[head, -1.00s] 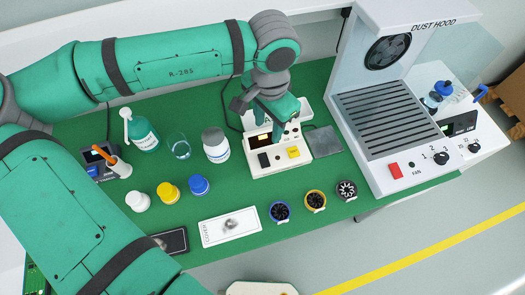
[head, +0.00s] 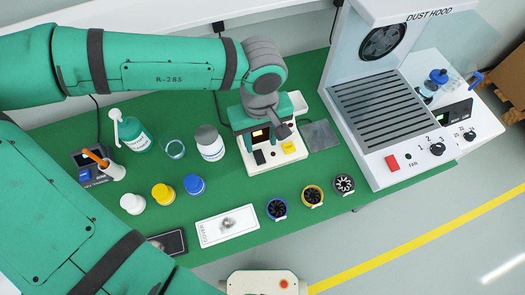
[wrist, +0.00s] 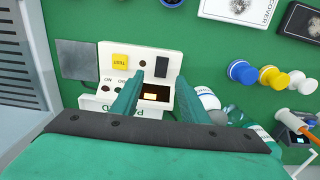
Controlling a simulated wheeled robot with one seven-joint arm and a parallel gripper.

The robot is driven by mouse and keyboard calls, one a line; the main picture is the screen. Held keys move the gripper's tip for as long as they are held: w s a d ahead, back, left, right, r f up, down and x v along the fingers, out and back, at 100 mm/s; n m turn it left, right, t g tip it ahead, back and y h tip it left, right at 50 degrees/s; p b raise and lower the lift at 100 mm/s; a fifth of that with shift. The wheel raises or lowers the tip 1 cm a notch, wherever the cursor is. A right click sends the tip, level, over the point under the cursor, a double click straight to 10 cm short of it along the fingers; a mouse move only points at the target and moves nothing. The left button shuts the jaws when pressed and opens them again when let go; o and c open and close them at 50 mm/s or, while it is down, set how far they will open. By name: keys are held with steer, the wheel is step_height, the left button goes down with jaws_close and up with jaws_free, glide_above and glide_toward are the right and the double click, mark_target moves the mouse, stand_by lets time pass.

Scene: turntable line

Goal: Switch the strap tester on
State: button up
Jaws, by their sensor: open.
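The strap tester is a white box (head: 270,165) on the green bench. It also shows in the wrist view (wrist: 107,53). It has a yellow TEST button (wrist: 120,62), a black rocker switch (wrist: 162,67), and a dark window (wrist: 151,97) with a small bright orange-white patch. In the head view the black switch (head: 259,157) is at the front left and the yellow button (head: 289,147) to its right. My gripper (wrist: 157,88) is open and empty over the tester, its green fingers apart and partly covering the panel. I cannot tell whether they touch it. The switch's position is unclear.
The dust hood (head: 372,130) stands to the right. A grey plate (head: 320,135) lies beside the tester. A white jar (head: 209,143) and capped bottles stand left. A white COVER card (head: 227,226) and several round dark fans (head: 277,209) lie in front.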

mark_target(260, 158)
steer(key=f, duration=0.6)
steer(key=shift+a+f, duration=0.25)
steer(key=shift+f, duration=0.8)
steer(key=shift+d, duration=0.1)
steer(key=shift+c, duration=0.6)
